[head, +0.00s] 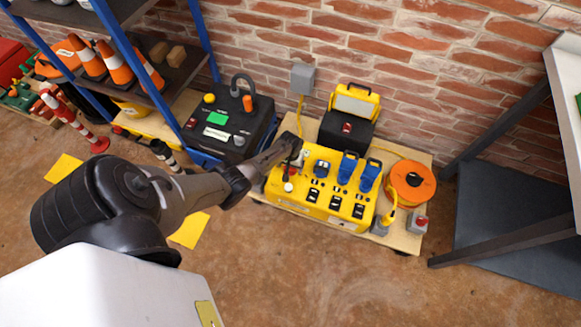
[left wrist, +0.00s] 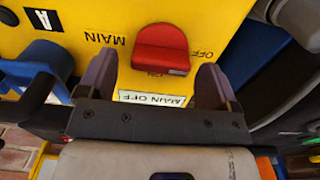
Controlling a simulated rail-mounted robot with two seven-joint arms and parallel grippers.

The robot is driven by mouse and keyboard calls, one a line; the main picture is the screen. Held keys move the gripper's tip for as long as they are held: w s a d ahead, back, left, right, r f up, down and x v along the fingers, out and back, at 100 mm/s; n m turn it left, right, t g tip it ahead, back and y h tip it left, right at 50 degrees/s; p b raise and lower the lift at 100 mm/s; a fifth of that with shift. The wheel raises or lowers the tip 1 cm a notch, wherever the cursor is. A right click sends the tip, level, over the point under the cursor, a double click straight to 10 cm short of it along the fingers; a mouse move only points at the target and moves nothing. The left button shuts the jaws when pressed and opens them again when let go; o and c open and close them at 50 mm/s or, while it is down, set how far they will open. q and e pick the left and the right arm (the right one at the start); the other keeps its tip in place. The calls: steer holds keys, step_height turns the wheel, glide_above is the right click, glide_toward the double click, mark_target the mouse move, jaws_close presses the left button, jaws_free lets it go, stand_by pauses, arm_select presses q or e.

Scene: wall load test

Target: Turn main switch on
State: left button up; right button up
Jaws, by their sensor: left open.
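The main switch (left wrist: 162,48) is a red lever on a yellow panel, large in the left wrist view. That view is upside down, with MAIN and OFF printed around the switch and a white MAIN OFF label (left wrist: 152,98) beside it. My left gripper (left wrist: 156,78) is open and empty, its two fingers apart on either side of the switch's line; contact does not show. In the head view the left gripper (head: 292,146) is at the left end of the yellow power box (head: 318,212) and hides part of it. My right gripper is not in view.
The box stands on a wooden board with blue plugs (head: 346,168), an orange cable reel (head: 411,181) and a grey box with a red button (head: 417,223). A black unit (head: 238,126) stands at its left. A dark table is at the right.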

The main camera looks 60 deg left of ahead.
arm_select(q)
steer(key=shift+f, duration=0.15)
steer(key=shift+c, duration=0.5)
steer(key=c, duration=0.8)
